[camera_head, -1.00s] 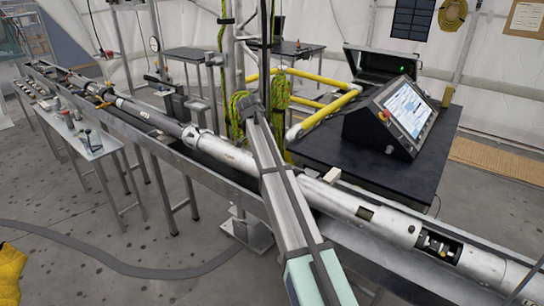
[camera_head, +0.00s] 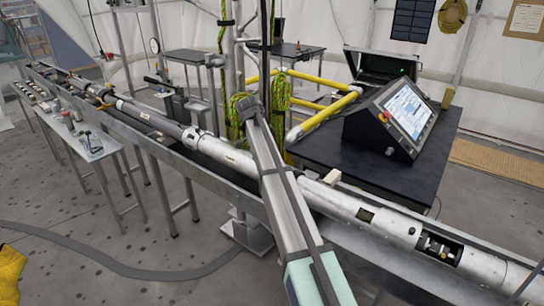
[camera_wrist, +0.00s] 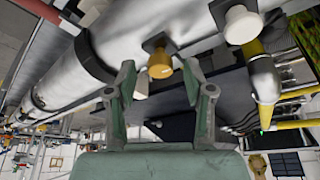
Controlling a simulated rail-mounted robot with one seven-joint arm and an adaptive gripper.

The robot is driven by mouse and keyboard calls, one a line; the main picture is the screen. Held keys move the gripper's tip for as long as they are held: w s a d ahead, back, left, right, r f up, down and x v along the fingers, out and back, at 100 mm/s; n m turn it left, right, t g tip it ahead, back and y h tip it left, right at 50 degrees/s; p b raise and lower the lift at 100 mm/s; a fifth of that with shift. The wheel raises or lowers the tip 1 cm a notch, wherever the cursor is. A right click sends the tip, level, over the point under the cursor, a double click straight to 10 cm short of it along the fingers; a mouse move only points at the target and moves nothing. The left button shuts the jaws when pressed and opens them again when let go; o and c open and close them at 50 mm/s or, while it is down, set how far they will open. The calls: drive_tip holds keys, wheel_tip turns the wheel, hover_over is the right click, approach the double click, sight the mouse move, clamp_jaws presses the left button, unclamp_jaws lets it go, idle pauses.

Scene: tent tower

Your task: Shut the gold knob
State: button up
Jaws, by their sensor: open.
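The gold knob (camera_wrist: 159,64) shows in the wrist view, on a small dark square mount at the side of the large pale cylinder (camera_wrist: 150,22). My gripper (camera_wrist: 159,80) is open, with one green finger to each side of the knob in the picture. There is a visible gap between each finger and the knob. How far the fingertips are from it in depth is hard to tell. In the head view my arm crosses in front of the long metal tube (camera_head: 375,215), and neither the gripper nor the knob can be made out.
A white round knob (camera_wrist: 240,24) sits close by, up and right of the gold one in the wrist view. Yellow rails (camera_head: 325,115) and a control console (camera_head: 395,115) on a dark table stand behind the tube. A narrow bench (camera_head: 90,145) stands at left.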

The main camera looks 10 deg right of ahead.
drive_tip(key=v, duration=1.2)
